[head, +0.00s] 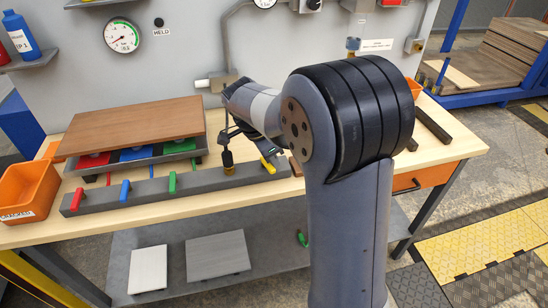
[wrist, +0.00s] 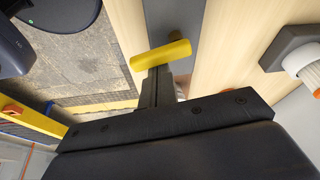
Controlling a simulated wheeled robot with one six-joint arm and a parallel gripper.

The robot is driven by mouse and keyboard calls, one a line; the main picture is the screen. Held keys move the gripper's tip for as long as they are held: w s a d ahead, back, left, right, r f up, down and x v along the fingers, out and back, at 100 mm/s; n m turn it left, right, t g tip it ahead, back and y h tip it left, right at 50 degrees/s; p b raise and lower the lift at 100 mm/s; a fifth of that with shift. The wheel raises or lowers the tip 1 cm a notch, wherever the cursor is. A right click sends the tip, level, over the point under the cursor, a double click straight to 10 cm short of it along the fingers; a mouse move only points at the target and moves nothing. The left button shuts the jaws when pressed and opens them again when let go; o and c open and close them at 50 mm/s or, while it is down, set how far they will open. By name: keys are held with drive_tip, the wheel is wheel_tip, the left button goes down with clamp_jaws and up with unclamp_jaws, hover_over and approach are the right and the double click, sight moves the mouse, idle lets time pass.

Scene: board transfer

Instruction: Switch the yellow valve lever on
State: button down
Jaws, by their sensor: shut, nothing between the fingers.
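The yellow lever (head: 268,165) sits near the right end of a long grey bar (head: 145,196) on the bench, partly behind my arm in the head view. In the wrist view the yellow lever (wrist: 160,54) lies slantwise near the grey bar (wrist: 172,20). My gripper (wrist: 156,72) is shut and empty, with its dark fingertips right at the lever's near edge. I cannot tell whether they touch it. My arm hides part of the gripper in the head view.
Red (head: 77,200), blue (head: 125,190) and green (head: 172,182) levers stand along the same bar to the left. Behind them a brown board (head: 130,125) lies over a rack of coloured pads. An orange bin (head: 28,190) stands at the left. The bench front strip is clear.

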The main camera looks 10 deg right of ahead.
drive_tip(key=shift+w+a, duration=0.25)
drive_tip(key=shift+w, duration=0.3)
drive_tip(key=d, duration=0.2)
drive_tip(key=d+r, duration=0.1)
drive_tip(key=d, duration=0.1)
drive_tip(key=shift+w, duration=0.3)
drive_tip(key=v, duration=0.9)
drive_tip(key=shift+a, duration=0.2)
drive_tip(key=shift+f, duration=0.1)
